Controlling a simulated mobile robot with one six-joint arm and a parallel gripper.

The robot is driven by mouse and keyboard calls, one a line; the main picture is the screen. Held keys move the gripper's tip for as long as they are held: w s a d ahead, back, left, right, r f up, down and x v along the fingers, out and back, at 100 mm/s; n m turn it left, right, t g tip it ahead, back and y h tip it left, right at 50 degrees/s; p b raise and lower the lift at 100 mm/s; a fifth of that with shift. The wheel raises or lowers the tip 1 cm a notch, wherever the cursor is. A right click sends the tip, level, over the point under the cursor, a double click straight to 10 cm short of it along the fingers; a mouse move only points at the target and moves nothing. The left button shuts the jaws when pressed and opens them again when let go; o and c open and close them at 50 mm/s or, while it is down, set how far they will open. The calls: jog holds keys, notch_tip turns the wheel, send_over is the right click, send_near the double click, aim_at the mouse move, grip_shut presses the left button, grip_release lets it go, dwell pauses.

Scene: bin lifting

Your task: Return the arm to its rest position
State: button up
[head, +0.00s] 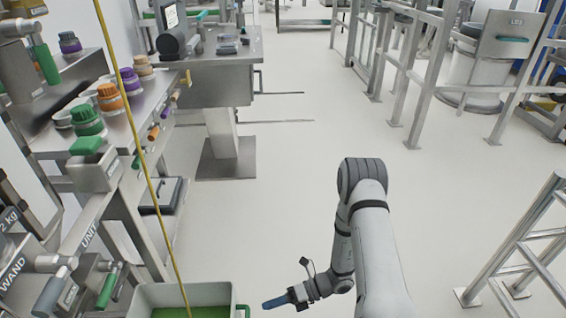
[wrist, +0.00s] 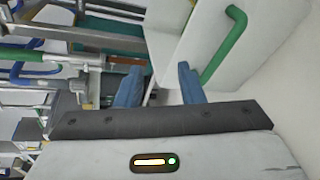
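My gripper (head: 273,303) is low at the bottom of the head view, its blue fingers pointing left toward a pale grey bin. In the wrist view my gripper (wrist: 158,80) has its two blue fingers apart with nothing held between them. The grey bin (head: 168,292) has a green inside and stands at the bottom edge of the head view, partly cut off. In the wrist view the bin (wrist: 190,42) and its green handle (wrist: 224,45) lie beyond the fingers; the handle is to the right, outside the gap. My arm is bent down.
A steel bench with jars (head: 87,120) and hanging tools runs along the left. A yellow cable (head: 140,150) hangs in front of it. A steel table (head: 215,75) stands farther back. Metal railings (head: 520,245) are on the right. The middle floor (head: 280,160) is clear.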

jog(key=s+d+r+n+h+p, duration=0.1)
jog(key=d+r+n+h+p, duration=0.3)
jog(key=r, duration=0.7)
jog(key=r+n+g+h+p, duration=0.1)
jog(key=r+n+p, duration=0.2)
jog(key=r+n, duration=0.6)
jog(key=s+d+r+n+h+p, duration=0.1)
jog(key=d+r+n+h+p, duration=0.15)
jog(key=r, duration=1.05)
jog(key=s+d+r+n+t+h+p, duration=0.2)
jog(key=d+r+n+p, duration=0.1)
jog(key=r, duration=0.5)
jog(key=s+d+r+n+t+h+p, duration=0.2)
jog(key=d+r+n+p, duration=0.2)
jog(key=r, duration=0.5)
jog(key=s+d+r+n+t+h+p, duration=0.3)
jog(key=r+n, duration=0.3)
jog(key=r, duration=0.3)
jog(key=shift+d+r+p, duration=0.15)
jog(key=shift+d+p, duration=0.5)
jog(key=shift+d, duration=0.1)
jog(key=shift+s+a+n, duration=0.1)
jog(key=shift+n, duration=0.25)
